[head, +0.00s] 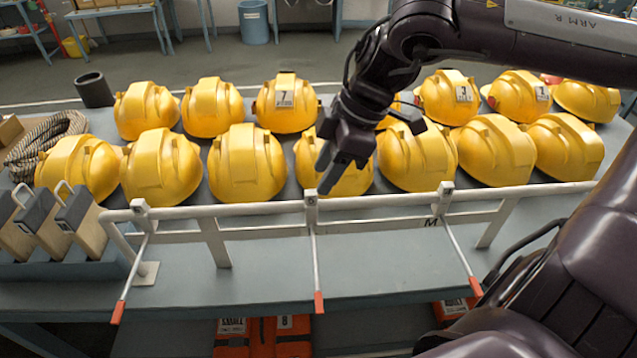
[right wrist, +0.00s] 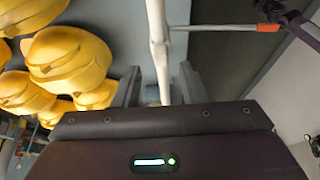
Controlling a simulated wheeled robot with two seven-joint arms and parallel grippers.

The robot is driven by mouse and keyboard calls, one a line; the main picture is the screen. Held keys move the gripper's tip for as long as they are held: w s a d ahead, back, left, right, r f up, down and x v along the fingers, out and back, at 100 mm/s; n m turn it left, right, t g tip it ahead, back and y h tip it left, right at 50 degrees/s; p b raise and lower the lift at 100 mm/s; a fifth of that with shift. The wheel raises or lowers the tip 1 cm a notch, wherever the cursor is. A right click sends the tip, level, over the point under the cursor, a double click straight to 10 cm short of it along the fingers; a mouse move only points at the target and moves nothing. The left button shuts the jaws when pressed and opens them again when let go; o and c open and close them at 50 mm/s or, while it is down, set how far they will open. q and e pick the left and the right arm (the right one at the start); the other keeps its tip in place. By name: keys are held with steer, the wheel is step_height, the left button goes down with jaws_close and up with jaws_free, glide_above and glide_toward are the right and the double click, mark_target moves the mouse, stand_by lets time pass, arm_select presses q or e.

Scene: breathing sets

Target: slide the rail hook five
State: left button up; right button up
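A white rail (head: 375,201) runs along the bench front. Three thin hooks hang forward from it, each with a red-orange tip: a left hook (head: 134,272), a middle hook (head: 315,257) and a right hook (head: 460,249). I cannot read a number on any of them. My right gripper (head: 368,152) is open and empty, above the helmets behind the rail near the middle hook. In the right wrist view its fingers (right wrist: 160,86) stand apart, with the rail (right wrist: 157,40) showing between and beyond them and one hook (right wrist: 222,28) to the right. My left gripper is not in view.
Two rows of yellow helmets (head: 246,165) fill the bench behind the rail. A rope coil (head: 45,140), a dark cup (head: 94,90) and several upright blocks (head: 80,220) stand at the left. The bench front (head: 250,280) is mostly clear. Orange packs (head: 262,335) lie below.

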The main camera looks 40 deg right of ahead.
steer(key=shift+b+v, duration=0.3)
steer(key=shift+v, duration=1.55)
